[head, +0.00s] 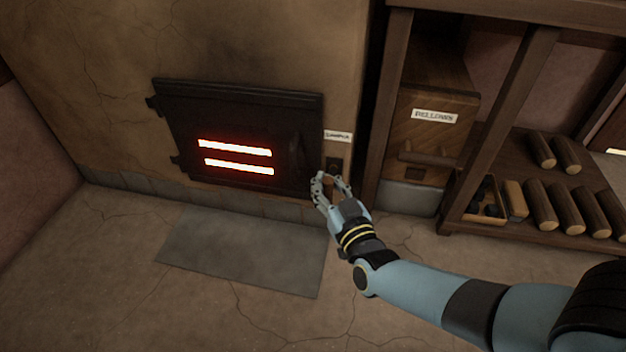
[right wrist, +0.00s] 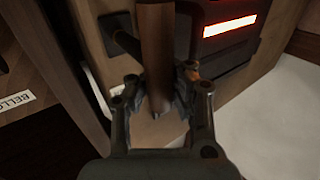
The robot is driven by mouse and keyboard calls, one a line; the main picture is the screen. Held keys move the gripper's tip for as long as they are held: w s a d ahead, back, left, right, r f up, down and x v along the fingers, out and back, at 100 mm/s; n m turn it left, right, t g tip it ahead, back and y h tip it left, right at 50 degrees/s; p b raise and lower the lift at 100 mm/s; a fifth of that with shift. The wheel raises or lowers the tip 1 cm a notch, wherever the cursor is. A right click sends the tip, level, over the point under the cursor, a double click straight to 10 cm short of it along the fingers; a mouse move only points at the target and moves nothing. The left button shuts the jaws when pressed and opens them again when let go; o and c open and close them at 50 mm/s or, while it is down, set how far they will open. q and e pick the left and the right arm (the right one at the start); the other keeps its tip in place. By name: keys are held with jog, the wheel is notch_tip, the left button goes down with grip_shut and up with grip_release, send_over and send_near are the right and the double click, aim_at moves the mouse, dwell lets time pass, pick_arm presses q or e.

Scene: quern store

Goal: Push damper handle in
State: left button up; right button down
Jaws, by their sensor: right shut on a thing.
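The damper handle is a brown wooden grip (right wrist: 155,50) on a dark rod. In the right wrist view the rod runs from a dark plate (right wrist: 113,33) on the wall to the grip, so the grip stands out from the plate. My right gripper (head: 331,180) is shut on the grip; its fingers (right wrist: 162,92) lie on both sides of it. In the head view the fingers mostly hide the handle, below the dark plate (head: 334,164) and a small white label (head: 337,136). My left gripper is not in view.
A black stove door (head: 240,115) with two glowing slots is left of the handle. Right of it stand a wooden post and shelf (head: 515,110) with a bellows box (head: 433,135) and several logs (head: 540,205). A grey slab (head: 245,250) lies on the open floor.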

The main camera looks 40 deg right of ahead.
aim_at(333, 174)
jog(key=d, duration=0.1)
jog(key=w+d, duration=0.1)
jog(key=shift+d+f, duration=0.2)
jog(key=shift+d, duration=0.1)
jog(key=shift+w+d, duration=0.45)
jog(key=shift+d, duration=0.05)
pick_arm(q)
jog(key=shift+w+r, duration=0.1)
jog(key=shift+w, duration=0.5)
pick_arm(e)
jog(key=c, duration=1.1)
grip_release()
jog(key=shift+s+d+r, duration=0.1)
jog(key=shift+s, duration=0.05)
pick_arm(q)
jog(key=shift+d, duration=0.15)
